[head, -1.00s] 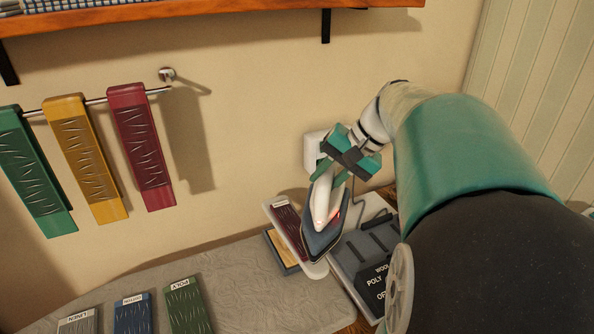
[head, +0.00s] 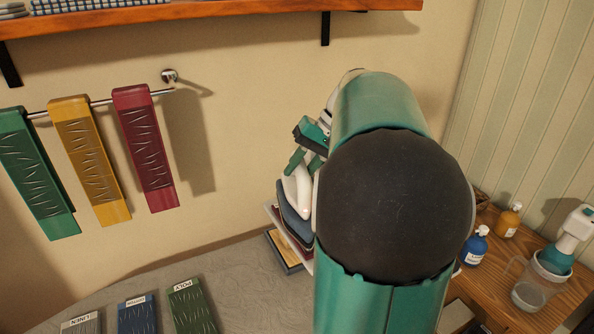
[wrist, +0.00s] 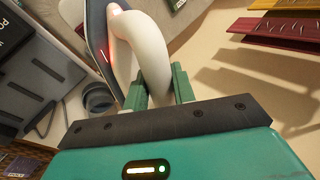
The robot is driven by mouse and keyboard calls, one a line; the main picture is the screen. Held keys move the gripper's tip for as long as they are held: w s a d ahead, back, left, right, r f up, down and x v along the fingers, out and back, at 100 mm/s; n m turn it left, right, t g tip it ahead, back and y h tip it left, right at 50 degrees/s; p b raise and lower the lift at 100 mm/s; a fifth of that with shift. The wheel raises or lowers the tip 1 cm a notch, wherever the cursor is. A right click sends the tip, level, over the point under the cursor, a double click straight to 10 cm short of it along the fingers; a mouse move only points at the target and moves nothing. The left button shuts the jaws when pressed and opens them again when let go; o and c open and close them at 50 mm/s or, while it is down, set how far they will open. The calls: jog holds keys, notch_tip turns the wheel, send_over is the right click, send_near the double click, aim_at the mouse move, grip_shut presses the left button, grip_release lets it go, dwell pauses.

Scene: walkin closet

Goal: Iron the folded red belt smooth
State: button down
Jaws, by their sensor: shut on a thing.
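My gripper (head: 304,158) is shut on the white handle of an iron (head: 297,192). In the wrist view the fingers close around the handle (wrist: 150,50), and a red light glows on the iron's body. The iron has a dark blue lower body and is tilted. A narrow dark red strip, seemingly the folded red belt (head: 291,237), shows under the iron on a pale board. The iron and my arm hide most of it, and I cannot tell whether they touch. Another red belt, wrinkled (head: 146,150), hangs at the right of the wall rail.
Green (head: 38,175) and yellow (head: 90,160) strips hang on the rail. Labelled wrinkled strips, one marked POLY (head: 192,308), lie on the grey padded surface (head: 235,290). Bottles (head: 475,246) and a clear jug (head: 537,290) stand on the wooden table at right. A shelf (head: 210,15) runs above.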

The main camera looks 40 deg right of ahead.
jog(key=shift+s+d+r, duration=0.1)
jog(key=shift+s+d, duration=0.05)
jog(key=shift+w+f, duration=0.25)
jog(key=shift+f, duration=0.2)
jog(key=shift+s+f, duration=0.15)
jog(key=shift+f, duration=3.1)
dwell(0.4)
jog(key=shift+r, duration=3.15)
